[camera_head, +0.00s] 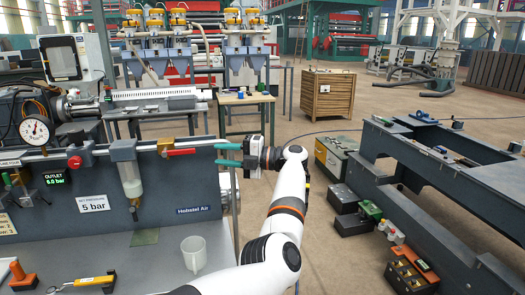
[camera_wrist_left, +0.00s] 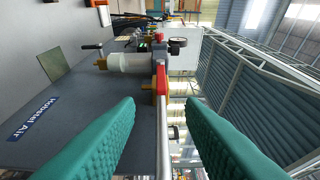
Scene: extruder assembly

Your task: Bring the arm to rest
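My left gripper (camera_head: 222,154) is at the right end of the grey air panel (camera_head: 178,185). Its two teal fingers point left in the head view and stand apart, open. In the left wrist view the fingers (camera_wrist_left: 160,125) are wide apart on either side of the picture. A grey pipe (camera_wrist_left: 164,125) with a red lever (camera_wrist_left: 160,78) shows in the gap between them. The fingers do not grip the pipe; how near they are to it I cannot tell. My white left arm (camera_head: 285,205) reaches up from the bottom of the head view. My right gripper is not in view.
The red lever (camera_head: 182,152), a clear filter bowl (camera_head: 131,180) and a gauge (camera_head: 36,130) are on the panel. A dark machine frame (camera_head: 425,180) is at the right.

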